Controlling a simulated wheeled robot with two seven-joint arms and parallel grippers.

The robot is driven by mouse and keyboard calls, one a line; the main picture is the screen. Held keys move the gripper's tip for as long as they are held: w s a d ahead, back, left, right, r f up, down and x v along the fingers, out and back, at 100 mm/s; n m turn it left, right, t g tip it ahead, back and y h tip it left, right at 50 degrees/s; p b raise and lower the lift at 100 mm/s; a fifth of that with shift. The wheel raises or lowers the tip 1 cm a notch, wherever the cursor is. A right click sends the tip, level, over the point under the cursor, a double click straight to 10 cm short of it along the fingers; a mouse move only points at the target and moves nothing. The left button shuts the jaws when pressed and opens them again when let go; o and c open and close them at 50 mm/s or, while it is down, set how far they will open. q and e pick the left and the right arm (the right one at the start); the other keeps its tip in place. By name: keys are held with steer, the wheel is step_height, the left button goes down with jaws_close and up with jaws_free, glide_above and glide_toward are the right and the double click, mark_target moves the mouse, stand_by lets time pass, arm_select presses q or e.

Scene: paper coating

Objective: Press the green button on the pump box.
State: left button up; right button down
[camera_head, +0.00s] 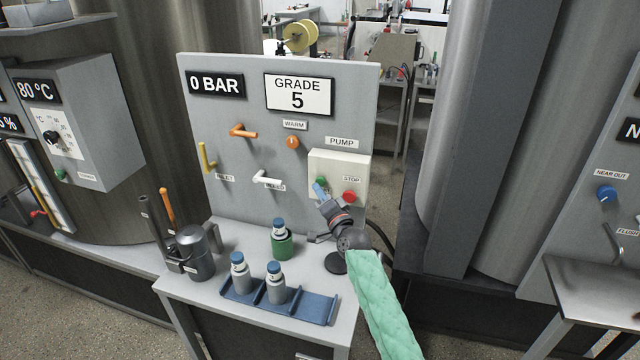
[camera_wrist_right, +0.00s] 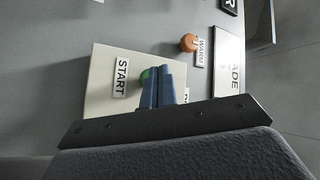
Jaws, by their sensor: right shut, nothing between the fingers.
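The pump box (camera_head: 352,165) is a cream box on the right part of the grey panel, under a PUMP label. Its green button (camera_head: 324,182) is partly hidden behind my right gripper (camera_head: 319,190). A red button (camera_head: 349,196) by the STOP label is to its right. In the right wrist view the green button (camera_wrist_right: 147,75) shows next to the START label (camera_wrist_right: 121,77). My right gripper's blue fingers (camera_wrist_right: 162,86) are shut and empty, with the tips at the green button. I cannot tell whether they touch it. My left gripper is not in view.
Below the panel, a bench holds a blue rack (camera_head: 312,308) with bottles, a green holder (camera_head: 281,246) with another bottle, and a grey lidded pot (camera_head: 196,258). Orange, yellow and white handles project from the panel. A metal tank (camera_head: 520,130) stands at the right.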

stand_by(1.2)
steer(key=shift+w, duration=0.1)
stand_by(0.4)
steer(key=shift+w+d, duration=0.15)
steer(key=shift+w, duration=0.15)
stand_by(0.3)
steer(key=shift+w+d+b, duration=0.15)
steer(key=shift+w+b, duration=0.3)
stand_by(0.6)
stand_by(0.3)
steer(key=shift+s+a+p, duration=0.3)
steer(key=shift+s+p, duration=0.2)
steer(key=shift+s, duration=0.4)
